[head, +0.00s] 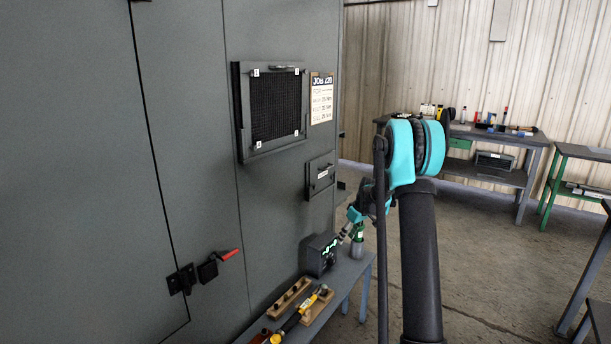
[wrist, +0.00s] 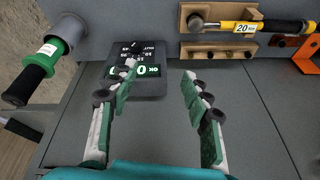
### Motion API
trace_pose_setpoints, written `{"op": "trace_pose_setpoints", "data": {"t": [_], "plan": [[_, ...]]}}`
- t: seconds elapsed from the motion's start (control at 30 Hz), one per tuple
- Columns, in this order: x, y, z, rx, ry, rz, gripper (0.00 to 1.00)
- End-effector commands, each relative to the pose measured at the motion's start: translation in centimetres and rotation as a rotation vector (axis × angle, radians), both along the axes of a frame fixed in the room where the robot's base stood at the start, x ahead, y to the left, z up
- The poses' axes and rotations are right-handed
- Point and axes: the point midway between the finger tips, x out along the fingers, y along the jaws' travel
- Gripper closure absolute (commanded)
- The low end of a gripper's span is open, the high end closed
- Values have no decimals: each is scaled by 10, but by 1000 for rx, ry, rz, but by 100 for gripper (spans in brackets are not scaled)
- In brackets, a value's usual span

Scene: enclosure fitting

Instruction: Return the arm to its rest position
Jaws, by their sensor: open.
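My gripper (head: 343,234) hangs at the end of my teal and black arm, above the narrow bench and beside the dark display box (head: 320,254). In the wrist view my gripper (wrist: 158,74) is open, with its green-padded fingers apart and nothing between them. The left finger overlaps part of the display box (wrist: 150,88) in that view. My arm is bent, with its upper joint raised in front of the far workbench in the head view.
The narrow bench (head: 349,275) runs along the grey cabinet (head: 185,130). A yellow tool marked 20 (wrist: 250,27) lies on a wooden rack (wrist: 205,50). A green-and-black handled tool (wrist: 45,62) stands at the bench edge. Open floor (head: 480,265) lies to the right.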

Motion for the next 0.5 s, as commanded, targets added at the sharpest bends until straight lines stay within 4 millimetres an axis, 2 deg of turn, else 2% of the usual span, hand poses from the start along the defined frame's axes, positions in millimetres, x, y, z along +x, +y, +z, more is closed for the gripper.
{"op": "trace_pose_setpoints", "data": {"t": [0.03,0.2,0.5], "plan": [[-18,1,12,-6,1,-28,51],[-73,2,43,-21,5,-126,51],[-181,3,76,-43,2,-301,51]]}}
